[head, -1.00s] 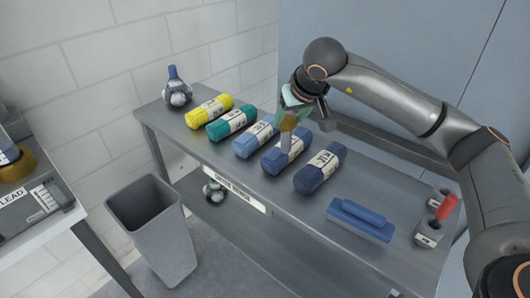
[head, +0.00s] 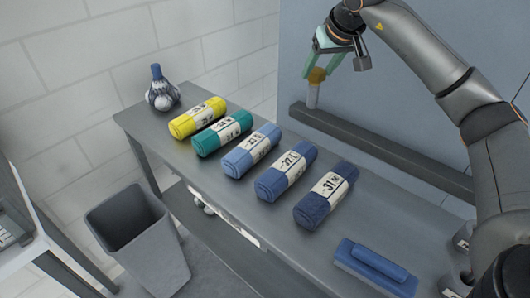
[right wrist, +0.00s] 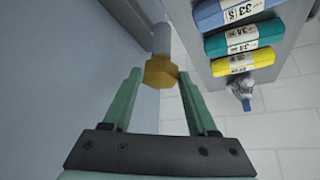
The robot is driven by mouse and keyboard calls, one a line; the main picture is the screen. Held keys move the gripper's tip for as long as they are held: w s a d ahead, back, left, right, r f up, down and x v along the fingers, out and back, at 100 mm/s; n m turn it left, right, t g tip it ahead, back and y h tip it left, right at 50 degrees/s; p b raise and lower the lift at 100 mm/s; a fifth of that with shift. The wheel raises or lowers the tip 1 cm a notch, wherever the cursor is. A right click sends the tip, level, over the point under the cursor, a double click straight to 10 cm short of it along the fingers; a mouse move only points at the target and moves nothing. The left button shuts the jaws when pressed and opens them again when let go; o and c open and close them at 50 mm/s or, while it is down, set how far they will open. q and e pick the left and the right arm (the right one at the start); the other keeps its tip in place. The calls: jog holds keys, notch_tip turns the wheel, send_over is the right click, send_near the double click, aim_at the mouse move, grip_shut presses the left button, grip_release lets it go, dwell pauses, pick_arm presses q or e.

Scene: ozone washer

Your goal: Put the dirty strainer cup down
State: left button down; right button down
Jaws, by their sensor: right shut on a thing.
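The strainer cup, a part with an amber six-sided head (head: 317,76) and a grey cylinder below it (head: 313,97), hangs roughly upright from my right gripper (head: 322,68). The green fingers of my right gripper are shut on the amber head. In the right wrist view the amber head (right wrist: 160,72) sits between the two fingertips, with the grey cylinder (right wrist: 162,38) pointing away from the gripper. In the head view the cup appears in front of the blue-grey panel, above the back rail of the bench. My left gripper is not in view.
The grey bench (head: 215,176) carries a row of rolls, from a yellow one (head: 185,122) to a dark blue one (head: 310,208). A blue block (head: 372,272) lies at the front right. A rail (head: 385,155) runs behind. A grey bin (head: 125,222) stands on the floor.

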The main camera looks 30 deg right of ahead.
jog(key=s+a+f, duration=0.3)
jog(key=a+f, duration=1)
jog(key=shift+s+a, duration=0.25)
jog(key=shift+f, duration=0.1)
jog(key=shift+c, duration=1)
grip_release()
